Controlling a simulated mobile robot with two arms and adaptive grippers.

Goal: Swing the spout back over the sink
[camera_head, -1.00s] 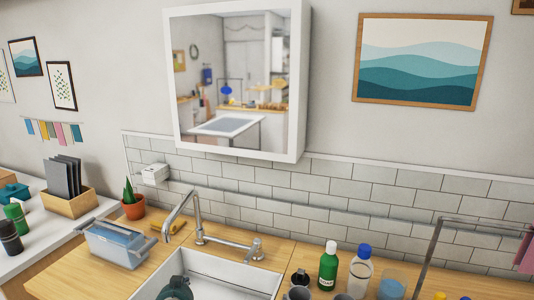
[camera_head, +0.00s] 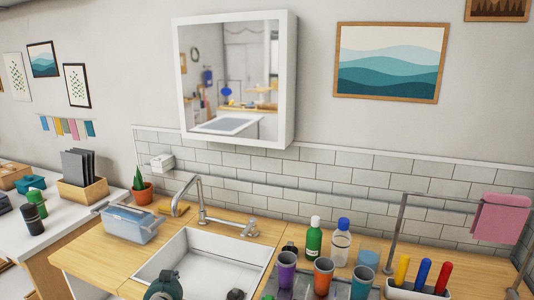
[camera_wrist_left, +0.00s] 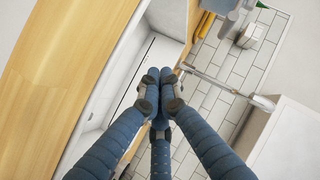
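The metal spout (camera_head: 197,185) rises from the tap behind the white sink (camera_head: 200,268) and bends over to the left. Its tip hangs over the wooden counter near the sink's back left corner, not over the basin. The pipework shows as a grey bar in the left wrist view (camera_wrist_left: 218,82). My left gripper (camera_head: 164,285) is at the bottom edge of the head view, in front of the spout and apart from it. In the left wrist view its blue fingers (camera_wrist_left: 158,82) meet at the tips with nothing visible between them.
A green soap bottle (camera_head: 314,240), a clear bottle (camera_head: 340,245) and coloured cups (camera_head: 323,275) stand right of the sink. A mirror cabinet (camera_head: 290,80) hangs above.

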